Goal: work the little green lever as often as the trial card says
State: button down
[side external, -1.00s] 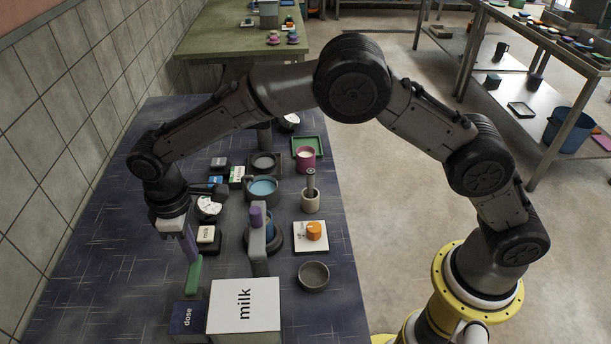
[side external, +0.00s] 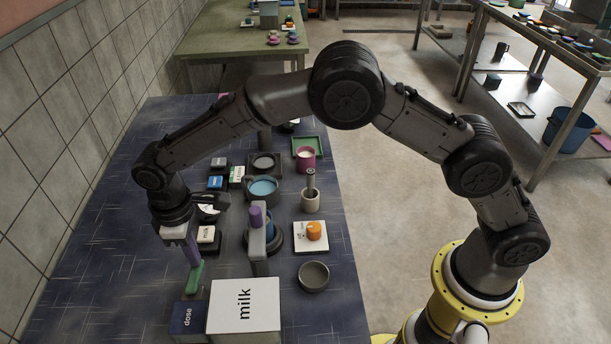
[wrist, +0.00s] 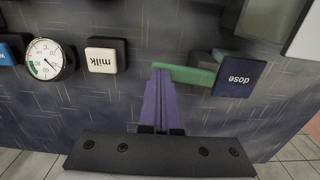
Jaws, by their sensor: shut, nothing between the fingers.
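The little green lever (side external: 195,278) sticks out beside the dark blue box marked "dose" (side external: 187,318) at the front left of the bench. It also shows in the wrist view (wrist: 190,75), running toward the "dose" box (wrist: 240,76). My gripper (side external: 197,262), with purple fingers, is shut and empty. Its tips (wrist: 160,70) are at the lever's free end; I cannot tell whether they touch it. No card with a readable trial count is in view.
A white box marked "milk" (side external: 243,305) stands right of the "dose" box. A small "milk" block (wrist: 103,56) and a round dial (wrist: 46,60) lie left of my fingers in the wrist view. A blue-filled pot (side external: 263,188) and an orange knob (side external: 314,231) stand further right.

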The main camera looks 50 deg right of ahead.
jog(key=shift+f, duration=0.35)
jog(key=shift+r, duration=1.4)
jog(key=shift+f, duration=0.15)
